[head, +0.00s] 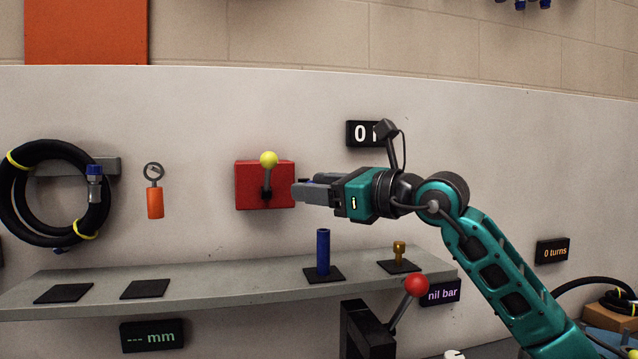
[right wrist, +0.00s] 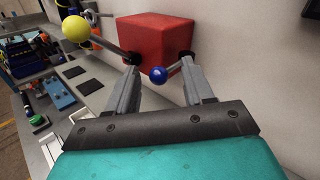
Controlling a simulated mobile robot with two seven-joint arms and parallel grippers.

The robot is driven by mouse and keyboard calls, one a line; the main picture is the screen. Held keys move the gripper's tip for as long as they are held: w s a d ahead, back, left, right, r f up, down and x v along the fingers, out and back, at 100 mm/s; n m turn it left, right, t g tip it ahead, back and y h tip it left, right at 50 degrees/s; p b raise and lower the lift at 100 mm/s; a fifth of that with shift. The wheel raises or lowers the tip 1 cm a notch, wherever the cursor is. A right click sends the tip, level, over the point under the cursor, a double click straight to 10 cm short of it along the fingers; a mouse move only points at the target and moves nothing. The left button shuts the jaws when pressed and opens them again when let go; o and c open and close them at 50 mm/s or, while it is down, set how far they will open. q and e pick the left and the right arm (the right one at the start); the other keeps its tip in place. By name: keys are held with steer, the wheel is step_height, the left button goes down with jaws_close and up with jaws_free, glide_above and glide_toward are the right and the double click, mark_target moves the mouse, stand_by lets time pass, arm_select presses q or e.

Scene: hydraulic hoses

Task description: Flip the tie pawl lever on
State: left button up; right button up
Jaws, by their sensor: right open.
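A red box (head: 247,187) is fixed on the wall panel, with a yellow-ball lever (head: 268,160) standing up from its front. The right wrist view shows the red box (right wrist: 152,36), the yellow-ball lever (right wrist: 76,28) and a second lever with a blue ball (right wrist: 157,74). I cannot tell from any label which is the tie pawl lever. My right gripper (head: 297,193) is at the box's right side in the head view. Its fingers (right wrist: 160,68) are open, with the blue ball showing between them; contact is unclear. The blue-ball lever is mostly hidden in the head view. My left gripper is out of view.
A grey shelf (head: 220,289) runs below, with a blue cylinder (head: 323,251) and a brass fitting (head: 399,250) on black pads. A red-ball lever (head: 416,286) stands lower right. A coiled hose (head: 20,190) and an orange-handled tool (head: 155,204) hang left.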

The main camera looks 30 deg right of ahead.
steer(key=c, duration=0.4)
steer(key=shift+s+d, duration=0.1)
jaws_close()
steer(key=shift+a+m+t+h+b, duration=0.45)
steer(key=shift+a+m+h, duration=0.1)
steer(key=shift+m+h, duration=0.4)
steer(key=shift+o, duration=2)
jaws_free()
steer(key=shift+w, duration=0.2)
